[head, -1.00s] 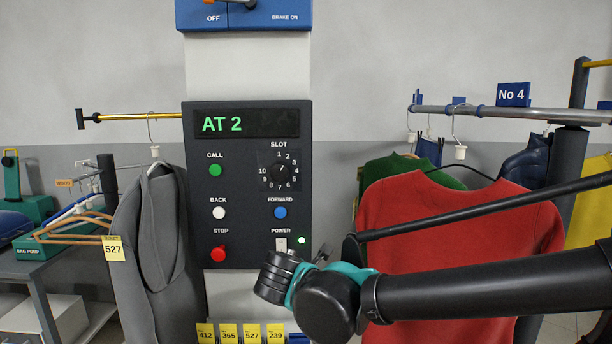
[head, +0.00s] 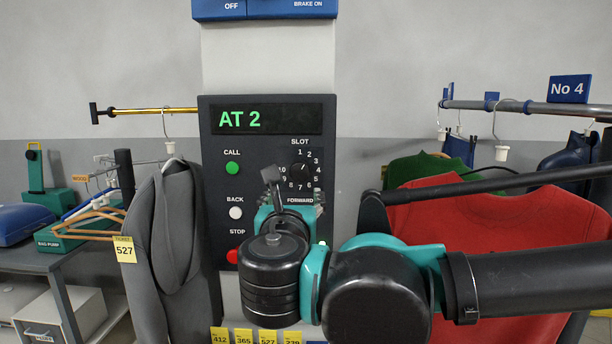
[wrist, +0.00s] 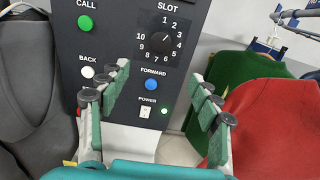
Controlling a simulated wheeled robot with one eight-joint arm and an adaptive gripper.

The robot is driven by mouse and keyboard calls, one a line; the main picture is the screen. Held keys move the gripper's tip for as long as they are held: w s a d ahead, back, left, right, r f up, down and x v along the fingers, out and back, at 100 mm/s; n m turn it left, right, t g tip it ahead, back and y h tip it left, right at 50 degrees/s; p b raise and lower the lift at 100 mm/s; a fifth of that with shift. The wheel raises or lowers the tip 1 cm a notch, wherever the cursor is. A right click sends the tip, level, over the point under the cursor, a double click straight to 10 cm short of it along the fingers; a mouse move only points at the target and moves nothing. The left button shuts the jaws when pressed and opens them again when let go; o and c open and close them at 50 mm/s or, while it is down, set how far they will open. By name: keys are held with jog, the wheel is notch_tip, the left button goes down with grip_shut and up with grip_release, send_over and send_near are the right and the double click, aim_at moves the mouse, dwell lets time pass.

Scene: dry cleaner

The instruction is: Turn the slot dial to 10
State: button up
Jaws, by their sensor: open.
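The slot dial (head: 301,172) is a round black knob on the dark control panel (head: 214,182), ringed by white numbers 1 to 10. It also shows in the wrist view (wrist: 160,42), where its pale pointer mark seems to face up and right, near 2. The green display (head: 266,119) reads "AT 2". My gripper (head: 294,186) is in front of the panel, just below the dial, and hides some lower numbers in the head view. In the wrist view its green-padded fingers (wrist: 160,78) are spread and empty, with the dial beyond and above them, apart from both.
Green CALL (head: 232,168), white BACK (head: 236,213) and red STOP buttons line the panel's left. Blue FORWARD (wrist: 151,84) and the POWER switch (wrist: 146,111) sit below the dial. A grey coat (head: 172,250) hangs left; a red garment (head: 500,240) hangs right, behind my arm.

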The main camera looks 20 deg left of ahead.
aim_at(299, 174)
jog(key=x, duration=1.7)
jog(key=shift+d, duration=0.15)
jog(key=shift+s, duration=0.1)
jog(key=c, duration=1.1)
